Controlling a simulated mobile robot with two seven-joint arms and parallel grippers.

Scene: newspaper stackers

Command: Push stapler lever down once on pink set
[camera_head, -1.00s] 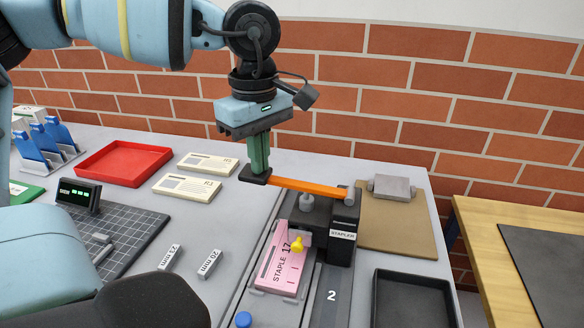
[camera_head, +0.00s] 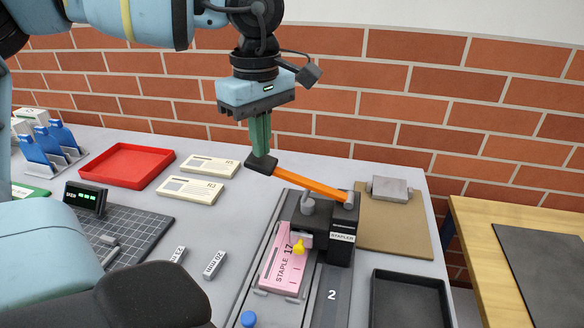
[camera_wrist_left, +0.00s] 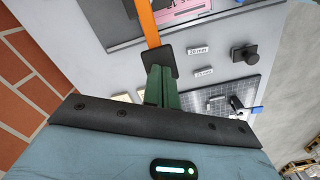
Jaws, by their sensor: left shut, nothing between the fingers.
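The black stapler (camera_head: 316,222), labelled STAPLER, stands over the pink set (camera_head: 285,262) marked "STAPLE 17". Its orange lever (camera_head: 312,184) slopes up to the left from its pivot and ends in a black pad (camera_head: 261,164). The lever (camera_wrist_left: 149,22) and pad (camera_wrist_left: 159,60) also show in the left wrist view. My left gripper (camera_head: 261,152) is shut and empty, with its green fingertips at the top of the pad, seemingly touching it. The fingertips also show in the wrist view (camera_wrist_left: 160,80). A yellow knob (camera_head: 298,247) sits at the pink set. My right gripper is not in view.
A clipboard (camera_head: 400,236) lies right of the stapler, with a black tray (camera_head: 410,272) in front. A red tray (camera_head: 125,185), cream paper stacks and a dark grid mat (camera_head: 137,240) lie to the left. A brick wall (camera_head: 430,90) stands behind.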

